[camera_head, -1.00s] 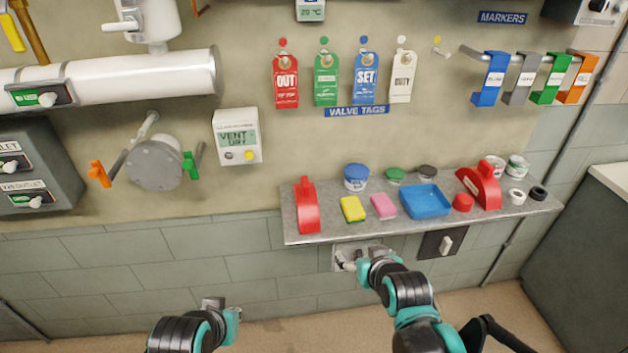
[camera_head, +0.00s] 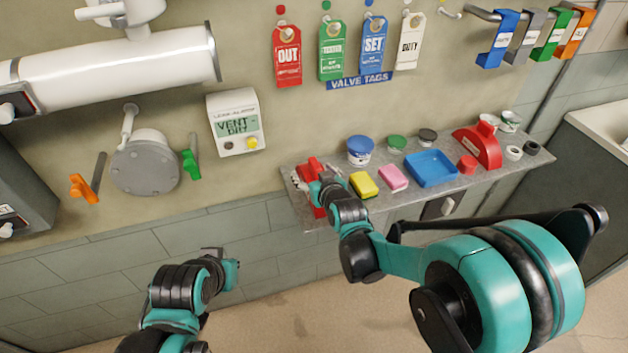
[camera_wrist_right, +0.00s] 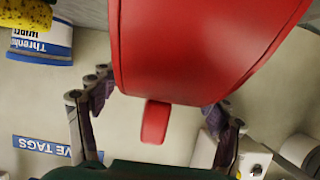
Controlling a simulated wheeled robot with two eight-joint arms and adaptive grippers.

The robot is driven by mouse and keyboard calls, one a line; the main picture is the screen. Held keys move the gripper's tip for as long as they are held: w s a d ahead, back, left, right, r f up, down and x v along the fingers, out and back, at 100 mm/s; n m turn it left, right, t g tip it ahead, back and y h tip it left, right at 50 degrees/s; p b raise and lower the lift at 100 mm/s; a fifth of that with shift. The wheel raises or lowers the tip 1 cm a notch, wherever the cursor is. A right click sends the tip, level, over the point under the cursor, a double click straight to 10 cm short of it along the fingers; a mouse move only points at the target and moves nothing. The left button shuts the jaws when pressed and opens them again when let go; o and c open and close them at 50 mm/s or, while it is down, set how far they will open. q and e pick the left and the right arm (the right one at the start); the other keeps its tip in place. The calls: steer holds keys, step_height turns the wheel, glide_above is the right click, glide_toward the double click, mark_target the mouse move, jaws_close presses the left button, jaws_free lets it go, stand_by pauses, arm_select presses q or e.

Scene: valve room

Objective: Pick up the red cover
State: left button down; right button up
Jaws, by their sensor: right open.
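A red cover (camera_head: 319,210) stands at the left end of the grey shelf (camera_head: 527,163), partly hidden by my right wrist and gripper in the head view. My right gripper (camera_head: 305,180) is at this cover. In the right wrist view the cover (camera_wrist_right: 200,45) looms large, its narrow red tab (camera_wrist_right: 155,122) lying between the two spread fingers of my right gripper (camera_wrist_right: 155,100). The gripper is open. A second red cover (camera_head: 480,147), with a rounded top, stands toward the shelf's right end. My left gripper (camera_head: 222,262) is low in front of the wall; its jaws are not clear.
Right of the gripper on the shelf are a yellow sponge (camera_head: 363,185), a pink sponge (camera_head: 393,178), a blue tray (camera_head: 432,182) and a blue-lidded tub (camera_head: 360,150). A small red cap (camera_head: 467,165) is near the second cover.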

steer(key=x, duration=0.2)
steer(key=shift+w+f, duration=0.2)
steer(key=shift+w, duration=0.1)
steer(key=c, duration=1.4)
steer(key=shift+o, duration=0.2)
steer(key=shift+r, duration=0.15)
